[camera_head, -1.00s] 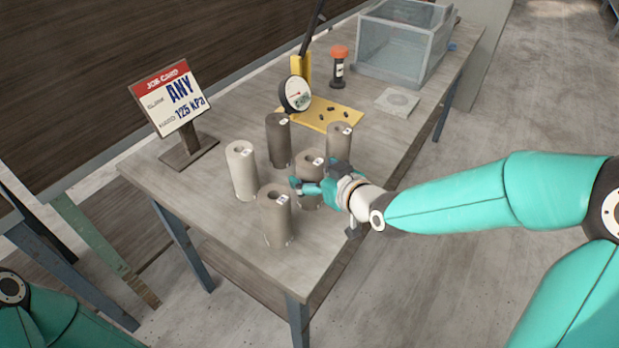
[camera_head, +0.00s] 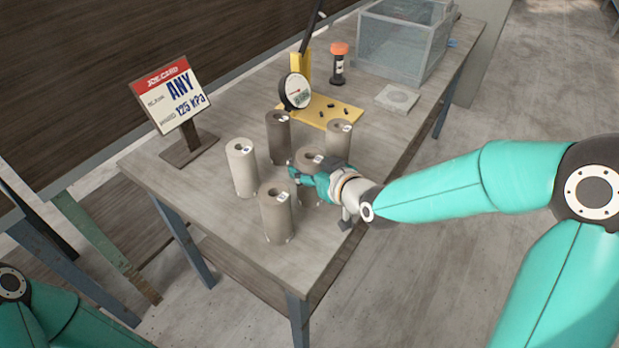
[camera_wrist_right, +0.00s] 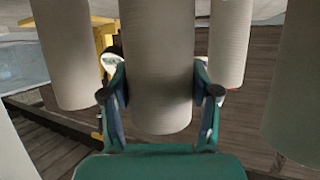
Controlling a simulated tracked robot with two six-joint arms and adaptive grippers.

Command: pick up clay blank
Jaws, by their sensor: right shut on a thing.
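Several upright clay blanks with holes in their tops stand close together on the table. My right gripper (camera_head: 304,178) is shut on the middle brown blank (camera_head: 310,159), with a finger on either side of it. In the wrist view, this blank (camera_wrist_right: 158,60) sits between the fingers. The gripper hides part of its lower side in the head view, and I cannot tell whether it is clear of the table. Around it are a pale blank (camera_head: 242,170), a dark blank (camera_head: 278,138), a back-right blank (camera_head: 338,142) and a front blank (camera_head: 277,218). My left gripper is out of view.
A job card (camera_head: 175,97) stands at the table's left. Behind the blanks are a yellow stand with a gauge (camera_head: 295,91), an orange-capped bottle (camera_head: 338,66), a square plate (camera_head: 397,98) and a clear box (camera_head: 400,45). Neighbouring blanks stand close to my right gripper.

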